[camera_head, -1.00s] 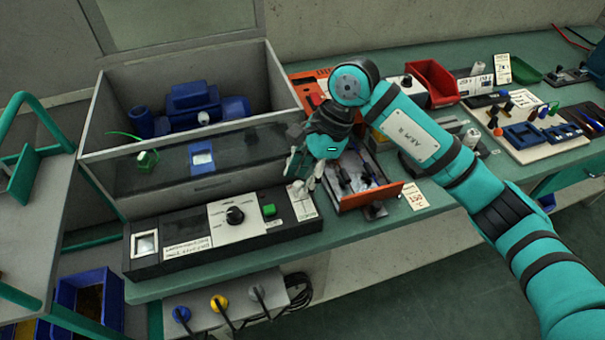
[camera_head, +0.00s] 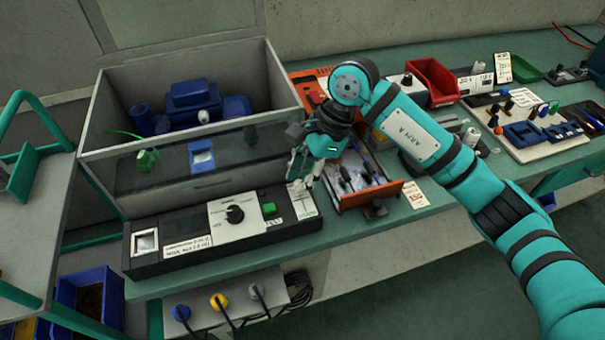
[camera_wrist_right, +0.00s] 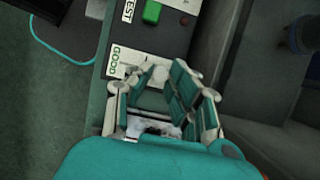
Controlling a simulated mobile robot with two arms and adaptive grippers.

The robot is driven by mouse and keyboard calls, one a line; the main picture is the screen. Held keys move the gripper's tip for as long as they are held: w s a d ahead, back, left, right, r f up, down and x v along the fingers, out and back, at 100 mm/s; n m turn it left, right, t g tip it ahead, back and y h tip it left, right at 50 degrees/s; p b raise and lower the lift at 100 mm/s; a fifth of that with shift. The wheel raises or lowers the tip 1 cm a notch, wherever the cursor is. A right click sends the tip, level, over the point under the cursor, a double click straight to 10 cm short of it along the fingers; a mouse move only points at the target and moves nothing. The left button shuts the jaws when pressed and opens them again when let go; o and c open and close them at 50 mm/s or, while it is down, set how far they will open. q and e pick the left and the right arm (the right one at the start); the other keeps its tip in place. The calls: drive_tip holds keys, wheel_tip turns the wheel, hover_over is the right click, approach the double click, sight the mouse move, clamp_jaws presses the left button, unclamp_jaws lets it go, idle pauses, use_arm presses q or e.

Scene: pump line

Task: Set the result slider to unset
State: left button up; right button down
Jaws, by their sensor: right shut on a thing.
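The result slider's white plate (camera_head: 302,204) is at the right end of the black control panel (camera_head: 170,258), beside the green button (camera_head: 269,209). My right gripper (camera_head: 301,181) is over this plate, fingers down. In the right wrist view my right gripper (camera_wrist_right: 160,100) is shut on a pale knob (camera_wrist_right: 155,74) at the slider. The label "GOOD" (camera_wrist_right: 115,62) shows beside it, and "TEST" (camera_wrist_right: 127,10) is near the green button (camera_wrist_right: 152,12). The slider's slot and exact position are mostly hidden by the fingers. My left gripper is not in view.
A clear-fronted grey enclosure (camera_head: 190,165) with a blue pump (camera_head: 192,100) stands behind the panel. An open drawer with an orange front (camera_head: 372,195) is close to the gripper's right. A red bin (camera_head: 432,82) and a tool board (camera_head: 535,145) are further right.

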drive_tip(key=shift+s+d+r+b, duration=0.1)
drive_tip(key=shift+s+d+b, duration=0.15)
drive_tip(key=shift+s, duration=0.3)
drive_tip(key=shift+s+d+b, duration=0.1)
drive_tip(key=shift+s+b, duration=0.15)
drive_tip(key=shift+s, duration=0.25)
drive_tip(key=c, duration=1.4)
unclamp_jaws()
drive_tip(key=shift+w, duration=0.25)
drive_tip(key=shift+o, duration=0.9)
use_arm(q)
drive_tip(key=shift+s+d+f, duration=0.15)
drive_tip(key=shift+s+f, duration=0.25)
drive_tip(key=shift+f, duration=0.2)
use_arm(e)
drive_tip(key=shift+s, duration=0.15)
drive_tip(key=v, duration=1.2)
